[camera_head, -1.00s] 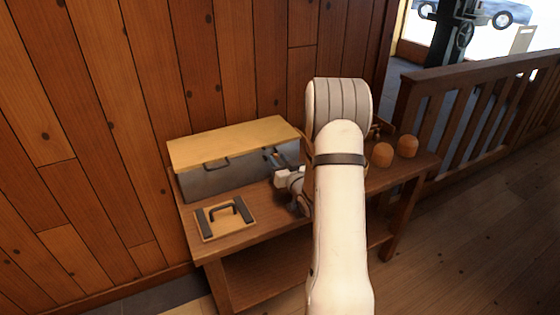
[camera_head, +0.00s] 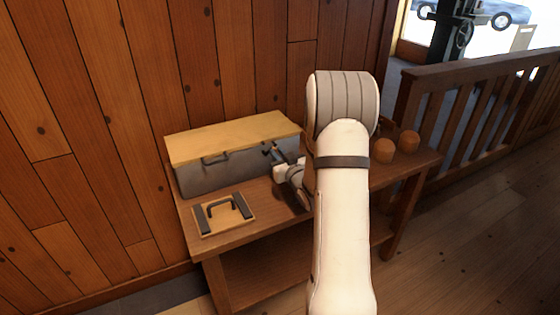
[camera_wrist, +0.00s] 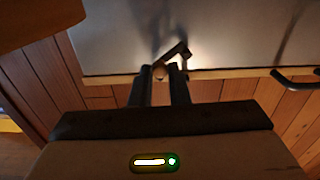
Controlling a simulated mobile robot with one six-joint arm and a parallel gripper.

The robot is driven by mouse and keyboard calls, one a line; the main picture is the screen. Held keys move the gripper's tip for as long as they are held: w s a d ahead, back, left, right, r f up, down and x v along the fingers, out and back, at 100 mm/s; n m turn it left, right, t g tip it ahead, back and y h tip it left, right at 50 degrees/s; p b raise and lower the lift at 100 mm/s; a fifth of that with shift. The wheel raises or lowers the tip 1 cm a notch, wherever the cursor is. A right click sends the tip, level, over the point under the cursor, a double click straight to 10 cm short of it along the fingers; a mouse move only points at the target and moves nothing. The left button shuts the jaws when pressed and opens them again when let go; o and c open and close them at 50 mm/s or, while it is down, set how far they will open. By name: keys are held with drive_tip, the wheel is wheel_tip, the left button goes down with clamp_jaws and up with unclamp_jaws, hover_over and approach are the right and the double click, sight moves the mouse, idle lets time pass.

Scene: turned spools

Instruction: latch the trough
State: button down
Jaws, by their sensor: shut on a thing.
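The trough (camera_head: 215,179) is a long grey box at the back of the wooden bench, against the plank wall. Its pale wooden lid (camera_head: 235,136) lies down over it, with a dark handle (camera_head: 215,159) at its front edge. In the wrist view the trough's grey front (camera_wrist: 115,40) fills the top and the lid's edge (camera_wrist: 225,74) runs below it. A small dark latch bar (camera_wrist: 177,51) stands tilted against the front. My gripper (camera_wrist: 160,80) is shut on the latch's small round brownish knob (camera_wrist: 160,71). In the head view my gripper (camera_head: 271,151) is at the trough's right front.
A wooden board with a dark handle (camera_head: 223,214) lies on the bench in front of the trough. Two orange-brown turned pieces (camera_head: 384,151) stand at the bench's right end, partly beside my arm. A wooden railing (camera_head: 480,95) stands to the right.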

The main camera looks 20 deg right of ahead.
drive_tip(key=n+b, duration=0.3)
drive_tip(key=b, duration=0.2)
drive_tip(key=n+b, duration=0.2)
drive_tip(key=b, duration=0.1)
drive_tip(key=shift+a+r+n, duration=0.3)
drive_tip(key=shift+a+r, duration=0.05)
drive_tip(key=shift+r, duration=0.05)
drive_tip(key=n+b, duration=0.1)
drive_tip(key=b, duration=0.1)
drive_tip(key=a+n+b, duration=0.1)
drive_tip(key=n+b, duration=0.1)
drive_tip(key=b, duration=0.1)
drive_tip(key=shift+r+n, duration=0.3)
drive_tip(key=shift+r, duration=0.1)
drive_tip(key=shift+a+r+n+b, duration=0.1)
drive_tip(key=shift+r+n+b, duration=0.15)
drive_tip(key=shift+n+b, duration=0.6)
drive_tip(key=c, duration=1.4)
unclamp_jaws()
drive_tip(key=s, duration=0.8)
drive_tip(key=shift+p, duration=0.4)
drive_tip(key=shift+r, duration=0.15)
